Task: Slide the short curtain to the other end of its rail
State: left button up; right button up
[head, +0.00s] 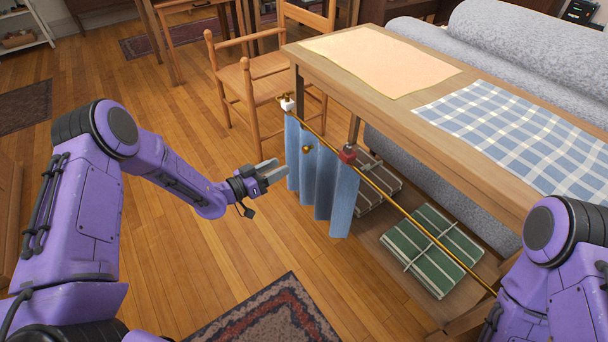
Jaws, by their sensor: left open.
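The short blue curtain (322,188) hangs in folds at the far left end of a brass rail (408,219) along the table's front. A white block (287,104) sits at the rail's far end, above the curtain's left edge. A red block (348,153) sits on the rail at the curtain's right edge. A small brass knob (306,149) shows on the curtain. My left gripper (272,172) is open and empty, just left of the curtain, pointing at it; I cannot tell whether it touches. My right gripper is out of view; only my right arm shows.
The wooden table (440,140) carries a peach cloth (380,58) and a blue checked cloth (520,128). A wooden chair (250,80) stands behind the curtain. A patterned rug (265,318) lies in front; the floor between is clear.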

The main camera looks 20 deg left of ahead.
aim_at(304, 151)
pick_arm(q)
jog(key=shift+m+h, duration=0.3)
jog(key=shift+m, duration=0.3)
jog(key=x, duration=0.3)
jog(key=b+x, duration=0.1)
jog(key=x, duration=0.6)
jog(key=shift+w+a+r+b, duration=0.1)
jog(key=shift+w+r+b, duration=0.15)
jog(key=shift+w+b, duration=0.2)
grip_shut()
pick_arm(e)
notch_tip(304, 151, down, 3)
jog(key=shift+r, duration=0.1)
